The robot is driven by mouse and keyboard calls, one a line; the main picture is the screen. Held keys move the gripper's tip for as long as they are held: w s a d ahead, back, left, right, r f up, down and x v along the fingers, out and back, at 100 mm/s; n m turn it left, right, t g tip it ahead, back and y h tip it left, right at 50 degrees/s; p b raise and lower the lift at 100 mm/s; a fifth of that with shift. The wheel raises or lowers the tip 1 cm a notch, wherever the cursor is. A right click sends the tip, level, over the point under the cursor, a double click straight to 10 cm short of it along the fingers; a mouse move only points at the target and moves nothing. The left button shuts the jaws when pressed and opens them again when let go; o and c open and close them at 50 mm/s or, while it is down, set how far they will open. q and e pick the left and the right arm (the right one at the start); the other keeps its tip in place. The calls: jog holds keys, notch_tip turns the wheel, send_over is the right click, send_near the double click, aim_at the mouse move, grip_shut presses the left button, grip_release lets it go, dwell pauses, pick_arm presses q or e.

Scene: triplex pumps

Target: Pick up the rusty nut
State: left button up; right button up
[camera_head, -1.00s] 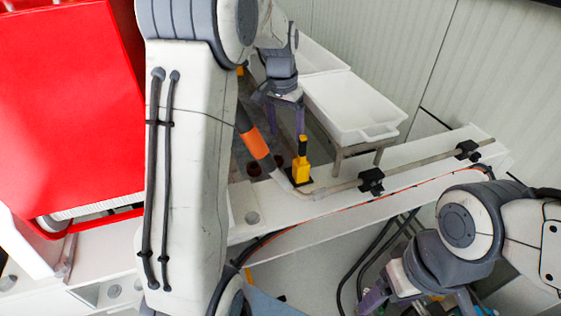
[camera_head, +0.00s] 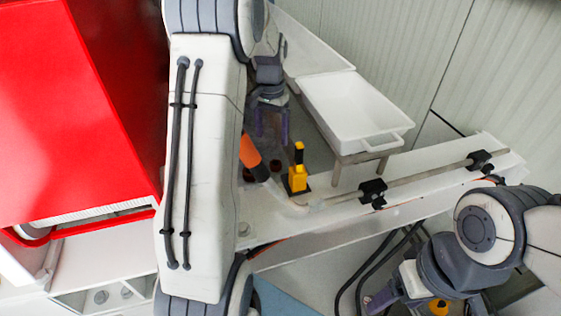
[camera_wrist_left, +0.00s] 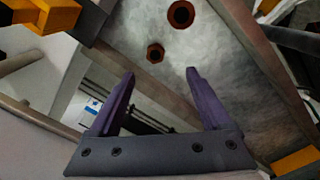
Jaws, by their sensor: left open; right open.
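Two rusty nuts lie on the grey metal surface in the left wrist view. The larger-looking nut (camera_wrist_left: 181,14) is near the top edge, and the smaller-looking one (camera_wrist_left: 155,53) is just beyond the fingertips. In the head view they look like small dark red rings, one (camera_head: 276,165) beside the yellow valve and one (camera_head: 248,175) further left, partly hidden. My left gripper (camera_head: 272,136) is open and empty above the grey surface; its spread fingers also show in the left wrist view (camera_wrist_left: 161,75). My right gripper (camera_head: 400,298) is at the lower right, away from the nuts.
A yellow valve with a black handle (camera_head: 298,178) and an orange-and-black cylindrical part (camera_head: 253,157) stand close to the nuts. White trays (camera_head: 352,108) are behind. A pipe with black clamps (camera_head: 372,193) runs along the white ledge. A red housing (camera_head: 75,100) fills the left.

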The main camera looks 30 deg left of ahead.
pick_arm(q)
send_over(276, 163)
jog(key=f, duration=0.4)
jog(key=shift+a+f+p, duration=0.2)
jog(key=shift+f+p, duration=0.05)
jog(key=shift+p, duration=0.05)
jog(key=f+p, duration=0.1)
jog(key=f, duration=0.3)
jog(key=shift+d+f+p, duration=0.2)
jog(key=shift+f+p, duration=0.2)
jog(key=shift+f, duration=0.4)
grip_shut()
